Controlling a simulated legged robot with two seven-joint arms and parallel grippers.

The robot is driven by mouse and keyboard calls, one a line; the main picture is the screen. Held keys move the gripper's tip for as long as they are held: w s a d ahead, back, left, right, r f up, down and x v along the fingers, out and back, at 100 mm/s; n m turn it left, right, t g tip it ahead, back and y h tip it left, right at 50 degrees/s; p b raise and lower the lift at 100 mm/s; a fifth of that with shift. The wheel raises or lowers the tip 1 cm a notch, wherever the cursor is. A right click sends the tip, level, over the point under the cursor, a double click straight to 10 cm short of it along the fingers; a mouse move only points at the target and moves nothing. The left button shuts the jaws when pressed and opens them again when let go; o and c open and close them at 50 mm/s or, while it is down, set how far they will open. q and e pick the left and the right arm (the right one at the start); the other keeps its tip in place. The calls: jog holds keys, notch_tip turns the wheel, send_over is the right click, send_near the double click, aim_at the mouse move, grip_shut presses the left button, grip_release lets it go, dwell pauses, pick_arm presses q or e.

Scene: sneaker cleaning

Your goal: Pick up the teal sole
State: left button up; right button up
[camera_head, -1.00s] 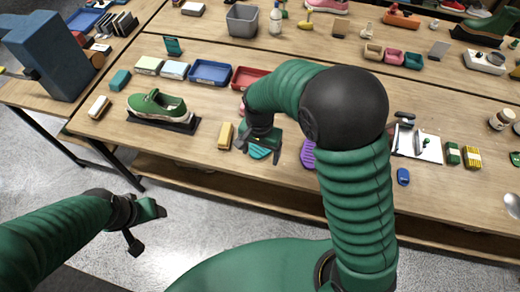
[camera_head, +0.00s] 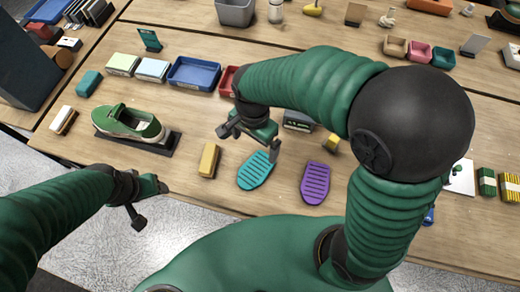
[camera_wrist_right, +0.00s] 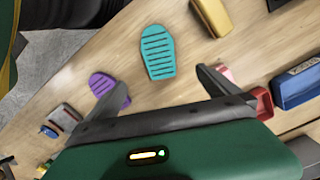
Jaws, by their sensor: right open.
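The teal sole (camera_head: 257,170) lies flat on the wooden table near its front edge, between a yellow-tan block and a purple sole (camera_head: 315,183). My right gripper (camera_head: 249,140) is open and empty, just behind the teal sole, with one finger close to its far right end. In the right wrist view the teal sole (camera_wrist_right: 157,52) lies ahead of the spread fingers (camera_wrist_right: 160,85), roughly centred between them. Contact is not visible. My left gripper (camera_head: 148,203) is open and empty, in front of the table at the left.
The tan block (camera_head: 208,160) stands left of the teal sole. A green shoe (camera_head: 129,122) rests on a dark stand (camera_head: 160,145) further left. Blue (camera_head: 195,74) and red trays lie behind my right gripper. Bare wood lies between the shoe stand and the tan block.

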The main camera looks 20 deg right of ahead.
send_near(255, 170)
jog(key=shift+s+a+f+b, duration=0.25)
jog(key=shift+a+f+b, duration=0.05)
jog(key=shift+a+f, duration=0.75)
jog(key=shift+w+d+f, duration=0.2)
jog(key=shift+d+f, duration=0.15)
jog(key=shift+f, duration=0.15)
jog(key=shift+w+d+f, duration=0.15)
jog(key=shift+d+f, duration=0.15)
jog(key=shift+f, duration=0.2)
jog(key=f, duration=0.1)
jog(key=d+f, duration=0.1)
jog(key=f, duration=0.2)
jog(key=shift+s+d, duration=0.3)
jog(key=shift+d, duration=0.1)
jog(key=shift+a+f, duration=0.2)
jog(key=shift+f, duration=0.15)
jog(key=shift+w+a, duration=0.2)
jog(key=shift+a, duration=0.45)
jog(key=shift+c, duration=1.9)
jog(key=shift+s+d, duration=0.1)
jog(key=shift+d, duration=0.45)
jog(key=c, duration=0.9)
jog(key=shift+c, duration=1.4)
pick_arm(q)
jog(key=shift+s+a+f, duration=0.3)
jog(key=shift+s+a, duration=0.05)
jog(key=shift+a, duration=0.3)
pick_arm(e)
jog(key=shift+a, duration=0.2)
